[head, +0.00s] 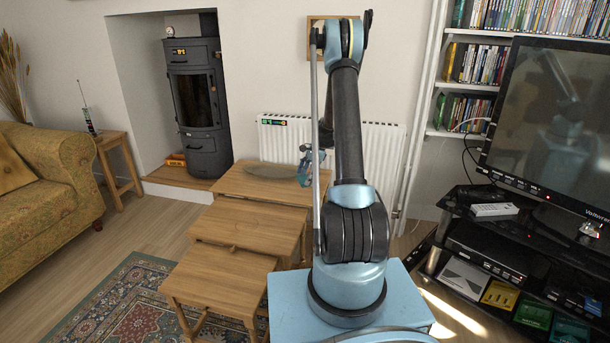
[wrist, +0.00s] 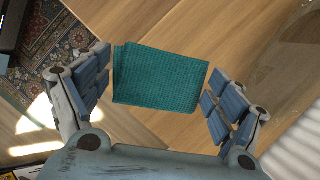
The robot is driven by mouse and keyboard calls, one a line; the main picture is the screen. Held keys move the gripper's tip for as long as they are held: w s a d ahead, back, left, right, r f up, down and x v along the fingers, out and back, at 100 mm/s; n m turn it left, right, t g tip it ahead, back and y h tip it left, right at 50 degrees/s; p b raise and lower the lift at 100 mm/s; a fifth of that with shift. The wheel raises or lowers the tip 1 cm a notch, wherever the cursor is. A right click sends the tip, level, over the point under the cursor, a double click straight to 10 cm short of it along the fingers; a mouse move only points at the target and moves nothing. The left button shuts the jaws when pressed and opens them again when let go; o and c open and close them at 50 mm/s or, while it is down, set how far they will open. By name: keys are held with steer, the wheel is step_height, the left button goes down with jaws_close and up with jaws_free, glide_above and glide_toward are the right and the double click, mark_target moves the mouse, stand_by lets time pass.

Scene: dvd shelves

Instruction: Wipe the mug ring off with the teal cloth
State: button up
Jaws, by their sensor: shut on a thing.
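The teal cloth (wrist: 158,78) is a folded, ribbed rectangle between my fingers in the wrist view. My gripper (wrist: 160,68) is shut on it, with a blue-padded finger at each side edge. In the head view my gripper (head: 304,168) is low over the right end of the tallest wooden table (head: 240,185), partly hidden by my arm. Whether the cloth touches the wood is hard to tell. I cannot make out a mug ring in either view; the cloth, gripper and arm hide part of the tabletop.
A round greyish, see-through disc (head: 270,171) lies on the tallest table, left of my gripper; its edge shows in the wrist view (wrist: 285,55). Two lower tables (head: 246,222) step toward me. A radiator (head: 375,145) stands behind, a TV stand (head: 500,240) right.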

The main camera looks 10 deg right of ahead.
steer(key=s+d+f+n+g+h, duration=0.1)
steer(key=s+n+g+h, duration=0.2)
steer(key=s+n, duration=0.4)
steer(key=shift+s+d+n+g+h, duration=0.4)
steer(key=shift+n+h, duration=0.2)
steer(key=shift+n, duration=3.7)
steer(key=shift+s+a+f, duration=0.1)
